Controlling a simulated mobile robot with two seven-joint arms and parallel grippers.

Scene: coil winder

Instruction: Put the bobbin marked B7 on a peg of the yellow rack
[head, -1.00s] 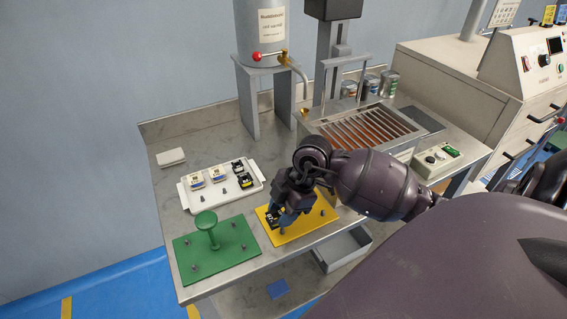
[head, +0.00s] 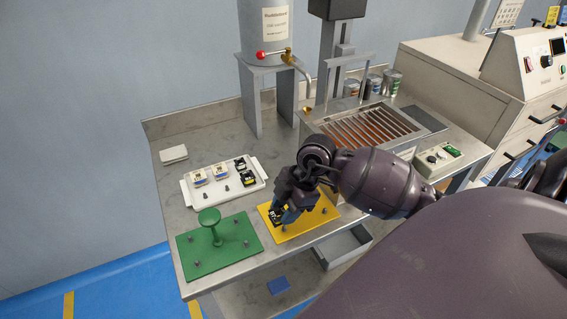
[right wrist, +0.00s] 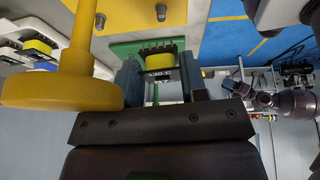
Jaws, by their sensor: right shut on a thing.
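My right gripper (head: 284,211) is over the left part of the yellow rack (head: 297,228). It is shut on a black-flanged bobbin (head: 277,213), which in the right wrist view shows a yellow winding (right wrist: 160,61) between the two fingers (right wrist: 160,80). Its label is too small to read surely. The yellow rack (right wrist: 205,12) also shows in the wrist view, with bare pegs and a round-topped yellow handle at the left. I cannot tell whether the bobbin touches a peg, as the hand hides its underside. My left gripper is not in view.
A white tray (head: 206,198) with several bobbins stands behind a green rack (head: 190,257) with a mushroom-shaped handle (head: 210,219). A grated basin (head: 372,126) and a tank on a stand (head: 266,90) are at the back. The table's front edge is close to both racks.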

